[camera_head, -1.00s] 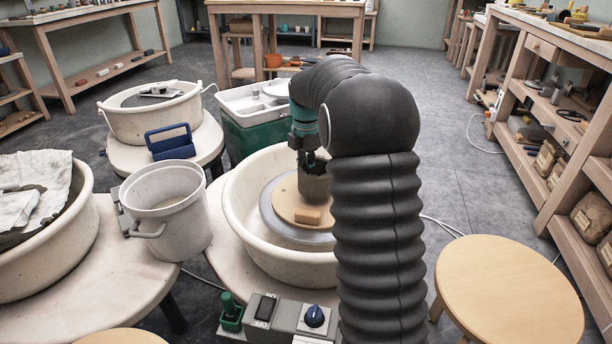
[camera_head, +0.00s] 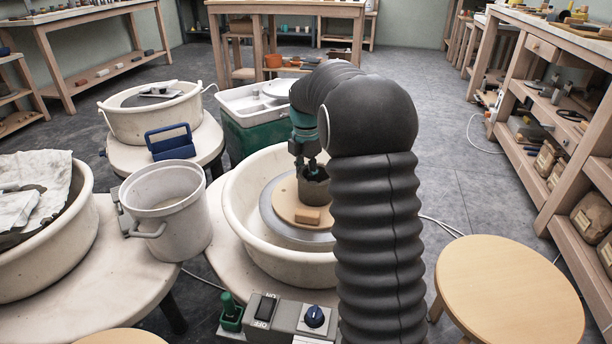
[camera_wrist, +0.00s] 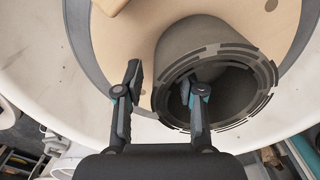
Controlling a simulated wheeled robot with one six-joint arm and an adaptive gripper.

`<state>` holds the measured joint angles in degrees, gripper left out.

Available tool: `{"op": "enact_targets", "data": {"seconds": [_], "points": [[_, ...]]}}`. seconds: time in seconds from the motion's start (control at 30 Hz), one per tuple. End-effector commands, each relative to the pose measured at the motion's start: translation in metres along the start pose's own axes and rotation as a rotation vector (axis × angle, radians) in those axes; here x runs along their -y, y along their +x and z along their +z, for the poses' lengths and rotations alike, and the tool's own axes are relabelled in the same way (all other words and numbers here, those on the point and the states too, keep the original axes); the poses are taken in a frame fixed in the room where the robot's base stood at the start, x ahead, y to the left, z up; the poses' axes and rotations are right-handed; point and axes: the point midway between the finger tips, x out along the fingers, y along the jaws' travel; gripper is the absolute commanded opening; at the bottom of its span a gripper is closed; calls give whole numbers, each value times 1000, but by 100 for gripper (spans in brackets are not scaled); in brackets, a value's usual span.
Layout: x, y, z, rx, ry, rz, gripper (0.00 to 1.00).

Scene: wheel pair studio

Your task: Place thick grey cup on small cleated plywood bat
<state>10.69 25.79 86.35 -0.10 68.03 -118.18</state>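The thick grey cup (camera_head: 315,190) stands upright on the round plywood bat (camera_head: 284,205), near its far side in the head view. The bat has a small wooden block (camera_head: 310,216) at its near edge and lies on the grey wheel head. In the wrist view the cup (camera_wrist: 178,60) shows its open, notched-looking rim, with the bat (camera_wrist: 120,45) behind it. My gripper (camera_wrist: 161,80) is open over the cup wall. One finger is outside the wall and the other is at the cup's mouth. In the head view my gripper (camera_head: 309,166) is just above the rim.
A cream splash pan (camera_head: 235,205) surrounds the wheel head. A grey bucket (camera_head: 165,205) stands to the left, with another basin (camera_head: 40,250) beyond it. A switch box (camera_head: 285,313) is in front. A round stool (camera_head: 508,295) is at right, with open floor behind it.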

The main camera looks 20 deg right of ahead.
Motion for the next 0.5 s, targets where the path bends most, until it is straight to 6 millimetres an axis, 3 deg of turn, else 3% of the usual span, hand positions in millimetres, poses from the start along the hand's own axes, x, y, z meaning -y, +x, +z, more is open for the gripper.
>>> {"op": "enact_targets", "data": {"seconds": [0.5], "points": [[-1,-92,0,2,0,3,38]]}}
